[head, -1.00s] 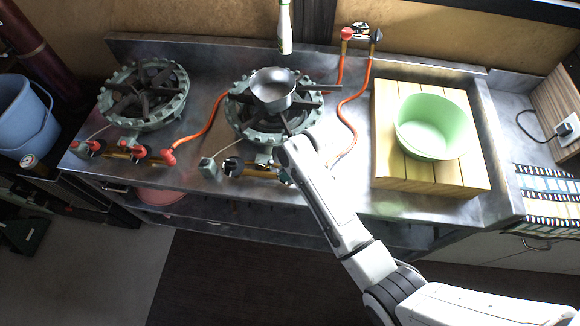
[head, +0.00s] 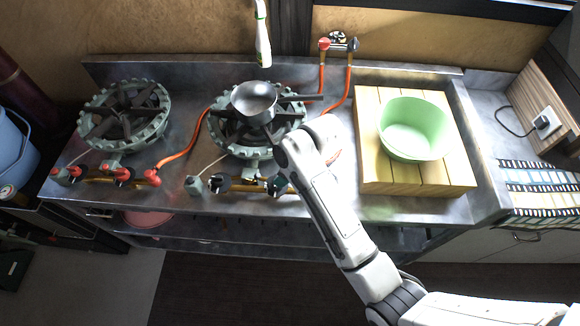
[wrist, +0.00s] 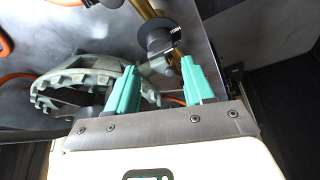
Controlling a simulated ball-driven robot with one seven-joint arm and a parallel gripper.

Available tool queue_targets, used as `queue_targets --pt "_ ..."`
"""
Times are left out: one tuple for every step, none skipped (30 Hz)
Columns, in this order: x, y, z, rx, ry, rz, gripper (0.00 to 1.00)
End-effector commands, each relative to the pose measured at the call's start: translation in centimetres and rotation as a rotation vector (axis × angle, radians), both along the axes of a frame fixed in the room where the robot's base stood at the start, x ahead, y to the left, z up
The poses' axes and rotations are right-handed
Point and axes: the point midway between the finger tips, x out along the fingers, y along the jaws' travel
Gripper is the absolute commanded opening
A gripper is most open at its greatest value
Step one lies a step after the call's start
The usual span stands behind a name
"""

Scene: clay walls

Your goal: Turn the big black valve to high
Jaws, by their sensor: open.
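In the wrist view a black knob with a round dark disc (wrist: 155,38) and small white marks sits on a brass pipe, just beyond my open teal fingers (wrist: 160,66). The fingers show no hold on it. I cannot tell which head-view knob this is, nor read its setting.
The right burner (head: 257,128) carries a small metal pan (head: 254,102). The left burner (head: 124,115) has red valves (head: 122,173) in front. A green bowl (head: 412,128) stands on a wooden board (head: 372,165). A bottle (head: 262,40) is at the back, and orange hoses cross the counter.

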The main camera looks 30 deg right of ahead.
Motion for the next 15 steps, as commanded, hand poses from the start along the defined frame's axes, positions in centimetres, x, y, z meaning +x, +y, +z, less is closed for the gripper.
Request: queue_targets --pt "-0.3 -0.2 0.7 0.0 -0.003 -0.001 0.52" --pt "-0.4 -0.3 1.2 0.0 -0.004 -0.001 0.52" --pt "-0.6 -0.4 1.7 0.0 -0.002 0.0 0.52" --pt "-0.7 -0.5 2.0 0.0 -0.002 0.0 0.52" --pt "-0.8 -0.5 2.3 0.0 -0.002 0.001 0.52" --pt "-0.9 -0.6 2.6 -0.001 -0.002 0.001 0.52" --pt "-1.0 -0.6 2.8 -0.001 -0.002 0.001 0.52" --pt "-1.0 -0.6 2.9 -0.001 -0.002 0.001 0.52" --pt "-1.1 -0.7 3.1 0.0 0.0 0.001 0.52" --pt "-1.1 -0.7 3.2 0.0 0.0 0.001 0.52" --pt "-1.1 -0.7 3.2 0.0 0.0 0.001 0.52" --pt "-1.2 -0.7 3.3 0.0 0.0 0.001 0.52" --pt "-1.2 -0.7 3.3 0.0 0.0 0.001 0.52" --pt "-1.2 -0.7 3.3 -0.001 0.001 0.001 0.52" --pt "-1.2 -0.7 3.3 0.0 0.0 0.001 0.52"
